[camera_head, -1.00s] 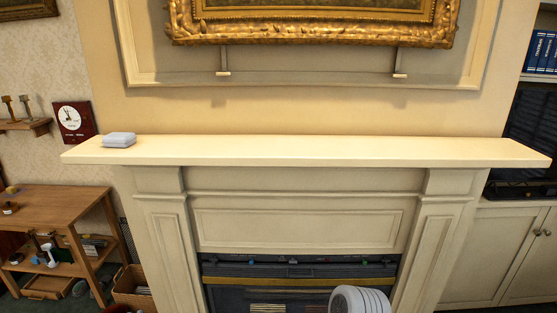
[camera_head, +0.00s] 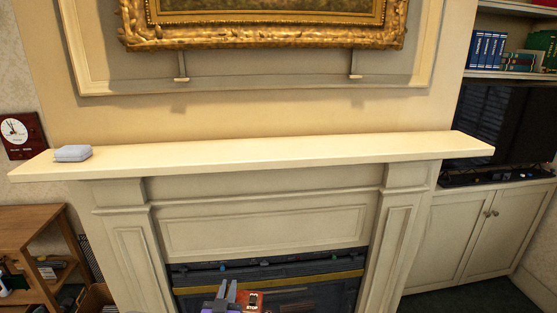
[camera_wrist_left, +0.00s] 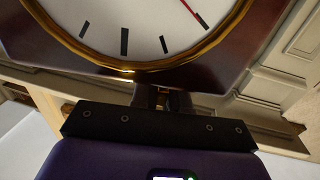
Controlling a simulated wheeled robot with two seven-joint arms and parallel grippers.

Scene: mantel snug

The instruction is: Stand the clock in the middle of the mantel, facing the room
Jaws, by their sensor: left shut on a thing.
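The clock (camera_wrist_left: 150,20) fills the top of the left wrist view: white face, dark marks, a red hand, gold rim and dark red-brown case. My left gripper (camera_wrist_left: 160,97) is shut on the edge of its case.
A pale grey-blue box (camera_head: 73,153) lies at the mantel's left end. A gilt picture frame (camera_head: 265,38) hangs above. A red-brown dial (camera_head: 20,133) is on the left wall. A wooden shelf table (camera_head: 28,225) stands left, a cabinet (camera_head: 480,235) right.

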